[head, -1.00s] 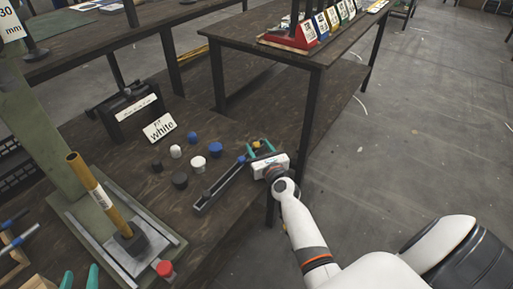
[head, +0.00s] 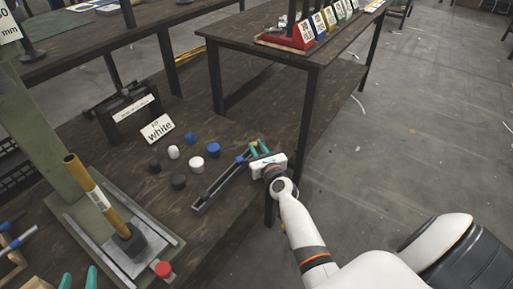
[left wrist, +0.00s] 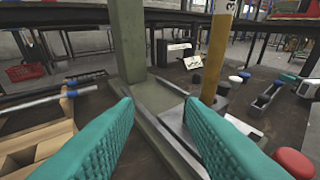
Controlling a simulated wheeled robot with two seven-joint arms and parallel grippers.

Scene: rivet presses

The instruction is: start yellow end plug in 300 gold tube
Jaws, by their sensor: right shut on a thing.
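The gold tube (head: 87,185) stands slightly tilted in the picture, its lower end in a dark block on the green press base (head: 72,222). It carries a white label and also shows in the left wrist view (left wrist: 215,60). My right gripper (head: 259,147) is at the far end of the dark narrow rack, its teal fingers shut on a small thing. A hint of yellow shows there, so it is probably the yellow end plug, mostly hidden. My left gripper (head: 79,276) is open and empty at the lower left, its teal fingers (left wrist: 160,105) wide apart in the left wrist view.
Several black, white and blue plugs (head: 197,164) stand behind the narrow rack (head: 222,183). A red cap (head: 163,269) is at the press's front right. A "white" sign (head: 157,128) and a black box (head: 130,112) stand behind. A wooden frame (left wrist: 38,140) lies left.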

